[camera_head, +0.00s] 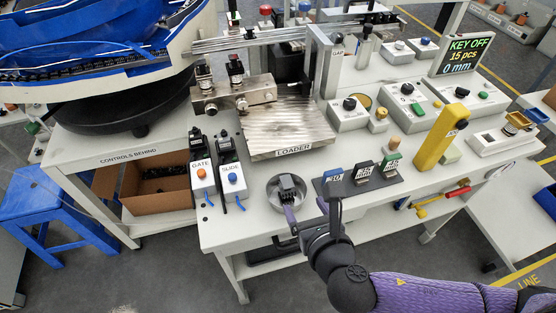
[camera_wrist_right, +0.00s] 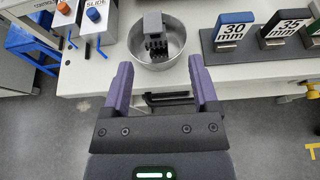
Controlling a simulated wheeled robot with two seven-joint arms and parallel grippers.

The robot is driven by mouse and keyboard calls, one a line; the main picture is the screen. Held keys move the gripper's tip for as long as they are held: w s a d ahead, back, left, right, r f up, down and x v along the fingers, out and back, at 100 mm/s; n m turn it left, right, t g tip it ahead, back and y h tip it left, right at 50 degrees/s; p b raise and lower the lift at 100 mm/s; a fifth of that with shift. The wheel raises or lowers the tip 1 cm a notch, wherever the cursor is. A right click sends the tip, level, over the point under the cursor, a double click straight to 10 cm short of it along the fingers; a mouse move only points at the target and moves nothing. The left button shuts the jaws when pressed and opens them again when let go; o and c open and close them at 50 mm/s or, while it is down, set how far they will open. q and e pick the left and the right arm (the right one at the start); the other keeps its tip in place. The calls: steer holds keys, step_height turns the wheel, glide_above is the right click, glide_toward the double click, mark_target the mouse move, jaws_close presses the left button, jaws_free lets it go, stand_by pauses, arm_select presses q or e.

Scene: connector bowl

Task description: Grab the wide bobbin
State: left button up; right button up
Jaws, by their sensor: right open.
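A grey part with dark prongs on its lower side (camera_wrist_right: 156,34) lies in a round metal bowl (camera_wrist_right: 136,46) in the right wrist view. It is the closest match for the wide bobbin, though I cannot confirm that name. The head view shows the same part (camera_head: 287,188) in the bowl (camera_head: 273,200) near the table's front edge. My right gripper (camera_head: 312,211) is open, with purple fingers, in front of the bowl. In the wrist view, the empty gap between its fingertips (camera_wrist_right: 160,66) lies just below the bowl. My left gripper is not in view.
Blue (camera_head: 333,176), black (camera_head: 363,171) and green (camera_head: 391,161) gauge blocks stand on a dark base right of the bowl. GATE (camera_head: 201,178) and SLIDE (camera_head: 232,176) button boxes stand left. The LOADER plate (camera_head: 288,128) is behind. A yellow post (camera_head: 440,139) stands further right.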

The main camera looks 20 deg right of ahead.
mark_target(288, 184)
steer(key=b+x, duration=0.1)
steer(key=x, duration=0.2)
steer(key=b+x, duration=0.1)
steer(key=x, duration=0.2)
steer(key=a+b+x, duration=0.1)
steer(key=b+x, duration=0.1)
steer(key=shift+w, duration=0.7)
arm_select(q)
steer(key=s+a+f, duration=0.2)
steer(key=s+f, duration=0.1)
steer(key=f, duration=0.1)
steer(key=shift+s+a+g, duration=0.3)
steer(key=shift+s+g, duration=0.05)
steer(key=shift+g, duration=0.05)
arm_select(e)
steer(key=shift+r, duration=0.1)
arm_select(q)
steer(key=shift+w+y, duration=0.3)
arm_select(e)
jaws_close()
